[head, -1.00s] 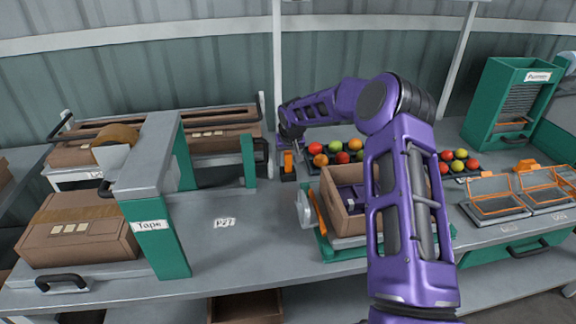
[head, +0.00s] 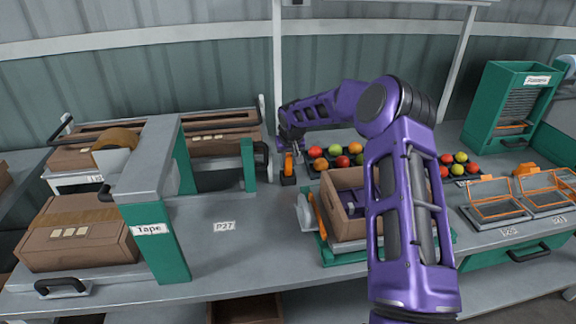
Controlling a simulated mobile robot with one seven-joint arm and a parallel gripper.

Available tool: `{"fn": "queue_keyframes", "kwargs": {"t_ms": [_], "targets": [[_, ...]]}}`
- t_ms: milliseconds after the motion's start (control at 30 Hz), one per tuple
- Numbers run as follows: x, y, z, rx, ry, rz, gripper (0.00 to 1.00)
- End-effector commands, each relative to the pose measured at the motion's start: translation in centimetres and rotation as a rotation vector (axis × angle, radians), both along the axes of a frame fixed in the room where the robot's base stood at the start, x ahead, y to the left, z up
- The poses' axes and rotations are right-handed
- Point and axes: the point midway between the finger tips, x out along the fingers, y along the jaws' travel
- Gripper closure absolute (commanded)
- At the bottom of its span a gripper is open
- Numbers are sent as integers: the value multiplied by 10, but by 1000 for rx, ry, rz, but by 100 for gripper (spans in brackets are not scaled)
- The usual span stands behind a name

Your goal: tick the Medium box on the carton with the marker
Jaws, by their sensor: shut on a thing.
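My gripper (head: 291,148) is at the far side of the bench, left of the fruit, small and partly hidden by my wrist. It is shut on an upright orange thing, which seems to be the marker (head: 289,163). The marker's lower end is at a small dark block (head: 288,181); I cannot tell whether it stands inside it. A closed brown carton (head: 105,240) with a tape strip lies at the left, well away from my gripper.
A green and grey tape arch (head: 163,245) stands between the carton and my gripper. An open carton (head: 348,228) stands on a green scale, partly behind my arm. Fruit (head: 341,161) lies behind it. Bench around the P27 label (head: 224,226) is clear.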

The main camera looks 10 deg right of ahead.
Motion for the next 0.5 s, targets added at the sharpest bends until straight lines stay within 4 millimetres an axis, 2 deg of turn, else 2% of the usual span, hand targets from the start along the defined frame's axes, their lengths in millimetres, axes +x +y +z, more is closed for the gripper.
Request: {"fn": "queue_keyframes", "kwargs": {"t_ms": [300,500], "targets": [[1,0,63,-1,-4,-2,100],[1,0,90,-1,-3,0,100]]}}
